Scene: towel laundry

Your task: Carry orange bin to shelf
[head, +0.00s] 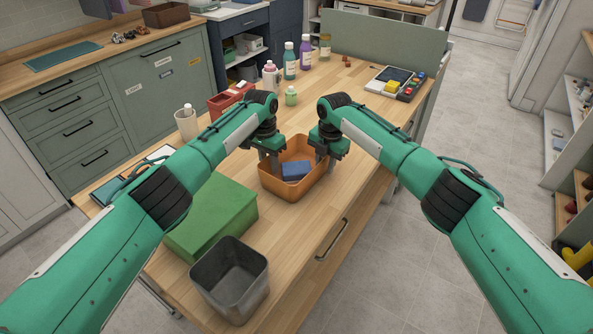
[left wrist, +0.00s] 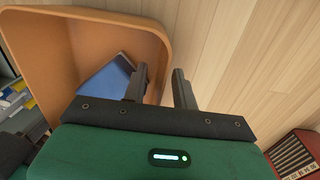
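The orange bin (head: 283,187) stands on the wooden table (head: 345,115), with a blue folded cloth-like item (head: 296,170) inside. My left gripper (head: 268,163) is at the bin's left rim. In the left wrist view, its two fingers (left wrist: 160,86) are apart, one on the inner side of the bin's rim (left wrist: 168,40) and one outside, with a gap between them. My right gripper (head: 324,157) is at the bin's right rim; its finger gap is too small to tell. The bin sits upright.
A green box (head: 212,215) and a grey bin (head: 230,282) stand in front-left of the orange bin. A red bin (head: 228,100), a white cup (head: 186,122) and several bottles (head: 290,62) stand behind. Shelves (head: 575,140) are at the far right across open floor.

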